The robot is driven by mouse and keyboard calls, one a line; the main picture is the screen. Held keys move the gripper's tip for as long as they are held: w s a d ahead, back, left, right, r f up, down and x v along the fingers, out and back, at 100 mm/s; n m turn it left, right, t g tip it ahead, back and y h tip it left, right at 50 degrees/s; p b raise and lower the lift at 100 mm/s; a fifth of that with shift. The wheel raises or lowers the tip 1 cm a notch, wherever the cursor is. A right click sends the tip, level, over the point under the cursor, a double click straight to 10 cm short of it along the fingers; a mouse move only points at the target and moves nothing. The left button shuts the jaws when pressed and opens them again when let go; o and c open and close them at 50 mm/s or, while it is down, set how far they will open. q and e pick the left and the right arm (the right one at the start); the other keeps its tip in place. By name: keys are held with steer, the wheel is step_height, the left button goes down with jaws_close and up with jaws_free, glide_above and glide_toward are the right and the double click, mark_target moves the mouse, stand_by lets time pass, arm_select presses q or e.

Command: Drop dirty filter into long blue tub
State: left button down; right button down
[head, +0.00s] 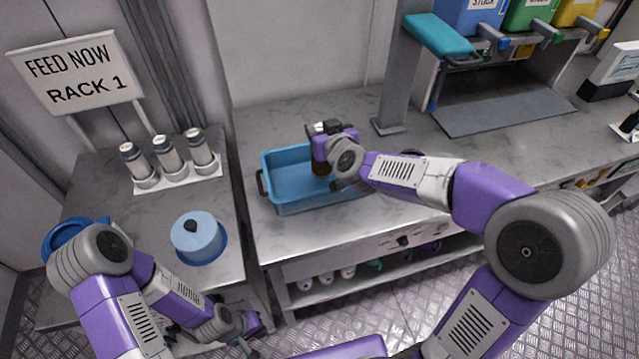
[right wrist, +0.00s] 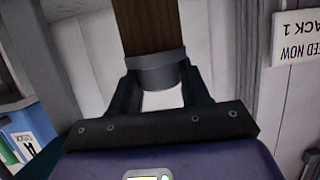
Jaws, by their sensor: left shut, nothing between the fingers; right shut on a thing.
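The dirty filter is a brown cylinder (head: 321,168) with a grey collar. It also shows in the right wrist view (right wrist: 147,28), with its collar between the fingers. My right gripper (head: 320,158) is shut on it and holds it over the long blue tub (head: 285,208). In the head view the filter overlaps the tub's inside. I cannot tell whether it touches the tub floor. The tub stands on the grey counter, its right end partly hidden by my right arm. My left gripper (head: 252,322) is shut and empty, low at the front left, beside the left table.
The left table holds a white rack with three grey canisters (head: 165,155), a round blue lidded container (head: 198,238) and a "FEED NOW RACK 1" sign (head: 78,75). A grey post (head: 392,70) stands behind the tub. Coloured bins (head: 530,12) are at the back right.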

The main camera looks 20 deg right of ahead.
steer(key=shift+r, duration=0.1)
steer(key=shift+c, duration=2.3)
jaws_free()
steer(key=p+v, duration=0.2)
steer(key=v, duration=0.5)
steer(key=shift+s, duration=0.25)
